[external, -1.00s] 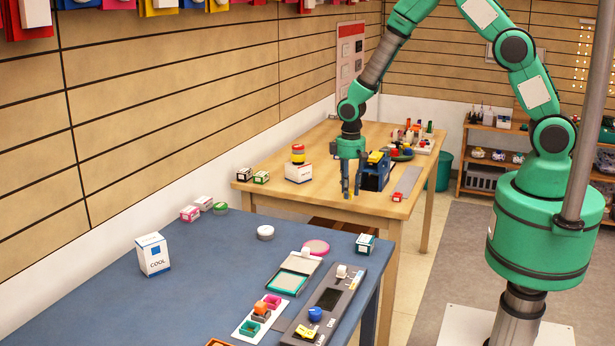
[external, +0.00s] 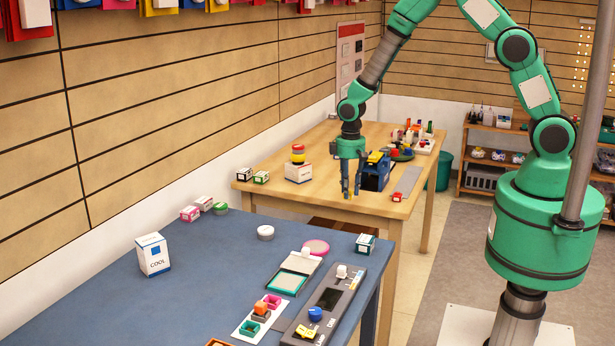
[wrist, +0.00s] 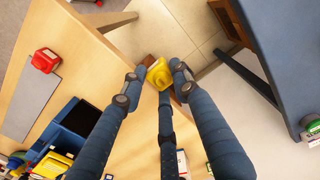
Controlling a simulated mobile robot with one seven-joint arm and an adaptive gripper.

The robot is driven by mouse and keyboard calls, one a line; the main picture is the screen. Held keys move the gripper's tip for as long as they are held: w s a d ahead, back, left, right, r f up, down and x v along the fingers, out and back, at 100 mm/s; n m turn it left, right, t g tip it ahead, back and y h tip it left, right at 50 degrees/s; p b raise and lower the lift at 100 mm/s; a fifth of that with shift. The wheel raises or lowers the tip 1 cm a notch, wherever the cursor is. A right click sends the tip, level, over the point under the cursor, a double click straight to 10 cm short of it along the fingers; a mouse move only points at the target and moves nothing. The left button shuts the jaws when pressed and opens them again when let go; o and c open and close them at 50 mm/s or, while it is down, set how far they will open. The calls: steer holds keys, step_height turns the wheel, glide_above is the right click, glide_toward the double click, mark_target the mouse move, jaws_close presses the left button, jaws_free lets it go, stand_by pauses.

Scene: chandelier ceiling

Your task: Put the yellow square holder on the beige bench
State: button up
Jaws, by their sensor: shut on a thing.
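My gripper (external: 351,192) points down over the near edge of the beige wooden bench (external: 330,200). In the wrist view its dark blue fingers (wrist: 157,82) are closed around a small yellow holder (wrist: 159,75). The holder shows at the fingertips, with the bench edge and the tiled floor behind it. The fingers hide part of its outline, and I cannot make it out in the external view. Whether it touches the bench top, I cannot tell. The bench also fills the left of the wrist view (wrist: 100,60).
A blue box (external: 374,178) with a yellow item on top stands right beside my gripper. A white box (external: 298,173) stands left of it. A grey strip (external: 407,183) lies to the right. A blue table (external: 200,290) with several small items is in front.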

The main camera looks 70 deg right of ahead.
steer(key=shift+a, duration=0.1)
steer(key=w+a, duration=0.2)
steer(key=a, duration=0.7)
steer(key=w+a+n+p, duration=0.1)
steer(key=w+a, duration=0.1)
steer(key=a, duration=0.7)
steer(key=w+a+n, duration=0.1)
steer(key=w+a, duration=0.1)
steer(key=a, duration=0.7)
steer(key=shift+w+r, duration=0.15)
steer(key=shift+w, duration=0.2)
steer(key=shift+n, duration=0.7)
steer(key=a, duration=0.5)
steer(key=s+a, duration=0.1)
steer(key=a, duration=0.5)
steer(key=s+a+p, duration=0.1)
steer(key=a, duration=0.4)
steer(key=shift+a+r, duration=0.1)
steer(key=shift+a, duration=0.1)
steer(key=shift+n, duration=0.5)
steer(key=s+a, duration=0.1)
steer(key=a, duration=0.3)
steer(key=s+a, duration=0.1)
steer(key=a, duration=0.3)
steer(key=s+a, duration=0.2)
steer(key=a, duration=0.2)
steer(key=shift+s+a, duration=0.1)
steer(key=shift+a, duration=0.1)
